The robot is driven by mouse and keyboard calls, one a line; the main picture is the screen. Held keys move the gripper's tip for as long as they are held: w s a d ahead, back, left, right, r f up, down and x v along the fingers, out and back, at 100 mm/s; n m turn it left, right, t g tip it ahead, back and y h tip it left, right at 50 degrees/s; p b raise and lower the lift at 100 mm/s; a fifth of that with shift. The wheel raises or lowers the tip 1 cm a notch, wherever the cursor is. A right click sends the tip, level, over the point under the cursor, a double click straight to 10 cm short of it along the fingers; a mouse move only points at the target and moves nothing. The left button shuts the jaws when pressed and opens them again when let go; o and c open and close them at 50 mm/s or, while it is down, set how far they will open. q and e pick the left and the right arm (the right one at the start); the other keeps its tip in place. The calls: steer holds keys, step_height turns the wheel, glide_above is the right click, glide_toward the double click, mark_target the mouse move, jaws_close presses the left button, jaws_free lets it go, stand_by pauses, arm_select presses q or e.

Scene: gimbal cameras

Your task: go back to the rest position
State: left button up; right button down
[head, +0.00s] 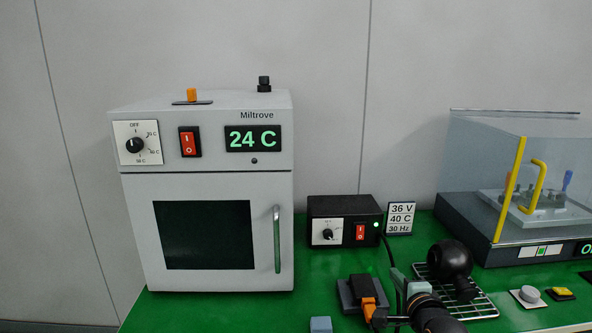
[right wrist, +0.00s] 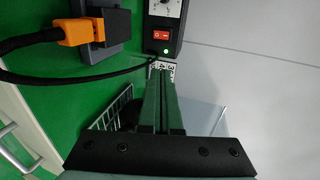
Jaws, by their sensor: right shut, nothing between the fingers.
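My right gripper (head: 399,276) is in the lower middle of the head view, in front of the black power supply box (head: 343,221) and beside the wire rack (head: 484,306). In the right wrist view its two grey-green fingers (right wrist: 160,82) lie together, with nothing held between them. The fingertips point towards the small label card (head: 399,218) by the box. My left gripper is in neither view.
A black block (head: 360,290) with an orange plug (right wrist: 82,30) and black cable sits close beside my right gripper. A dark round thing (head: 450,258) shows over the rack. A white oven (head: 207,190) stands left; a clear-covered unit (head: 470,240) stands right.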

steer(key=s+a+f+n+g+p, duration=0.25)
steer(key=s+f+n+p, duration=0.25)
steer(key=s+f+n, duration=0.85)
arm_select(q)
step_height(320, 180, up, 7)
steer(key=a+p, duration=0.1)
steer(key=p, duration=0.1)
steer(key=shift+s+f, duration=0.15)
arm_select(e)
steer(key=s+a+f+n+g+y, duration=0.1)
steer(key=s+f+n, duration=0.2)
steer(key=s, duration=0.7)
steer(key=s+a+f+n+g, duration=0.1)
steer(key=s+f, duration=0.4)
steer(key=s, duration=0.6)
steer(key=shift+a+f+n+g+y, duration=0.25)
steer(key=shift+a+n+g+y, duration=0.25)
steer(key=shift+n, duration=0.65)
steer(key=shift+w+d, duration=0.15)
steer(key=shift+d, duration=0.05)
